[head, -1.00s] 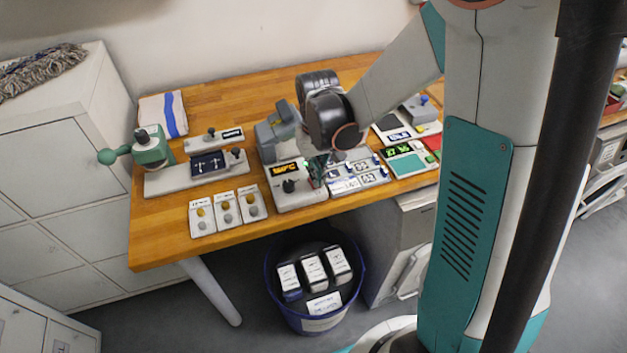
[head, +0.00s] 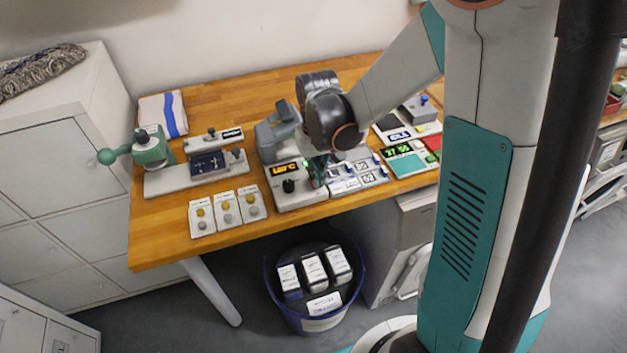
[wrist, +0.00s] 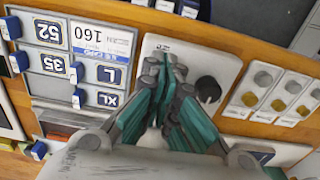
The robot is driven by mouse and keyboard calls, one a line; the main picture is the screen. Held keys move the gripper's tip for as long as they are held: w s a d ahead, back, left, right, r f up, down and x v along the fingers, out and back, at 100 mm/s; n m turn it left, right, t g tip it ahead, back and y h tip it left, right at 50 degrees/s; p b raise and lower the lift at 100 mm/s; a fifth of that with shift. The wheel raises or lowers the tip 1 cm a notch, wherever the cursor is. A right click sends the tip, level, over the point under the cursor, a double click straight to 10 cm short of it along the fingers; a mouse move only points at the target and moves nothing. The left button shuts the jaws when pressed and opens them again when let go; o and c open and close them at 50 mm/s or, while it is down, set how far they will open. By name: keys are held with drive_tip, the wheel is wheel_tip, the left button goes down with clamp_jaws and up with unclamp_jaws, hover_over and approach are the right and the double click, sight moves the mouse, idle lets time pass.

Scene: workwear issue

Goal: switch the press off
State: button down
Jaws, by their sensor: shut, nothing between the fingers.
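The press (head: 300,201) is a pale grey unit near the table's front edge, with a grey upper arm (head: 270,139) raised behind it. Its orange-lit display (head: 287,169) is on, above a black knob (head: 288,186). The base (wrist: 204,52) and knob (wrist: 208,88) also show in the wrist view. My gripper (head: 319,178) points down at the right side of the press base. Its teal fingers (wrist: 164,64) are shut and empty, beside the knob. The fingers cover part of the panel by a small printed mark; I cannot see a switch there or tell whether they touch.
A size panel (wrist: 85,65) with blue tabs stands right beside the press in the head view. Three small cards with round buttons (head: 226,210) lie to its left. A green-handled device (head: 150,147) stands further left. A blue bin (head: 317,325) is below the edge.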

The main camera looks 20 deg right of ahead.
drive_tip(key=shift+f+b, duration=0.85)
drive_tip(key=shift+f, duration=0.2)
idle(0.4)
drive_tip(key=shift+r, duration=0.15)
drive_tip(key=shift+r+p, duration=2.4)
drive_tip(key=shift+r, duration=1)
drive_tip(key=s+r+t+b, duration=0.5)
drive_tip(key=s+r, duration=0.5)
drive_tip(key=s, duration=0.5)
drive_tip(key=shift+t+b, duration=0.35)
drive_tip(key=shift+t, duration=0.75)
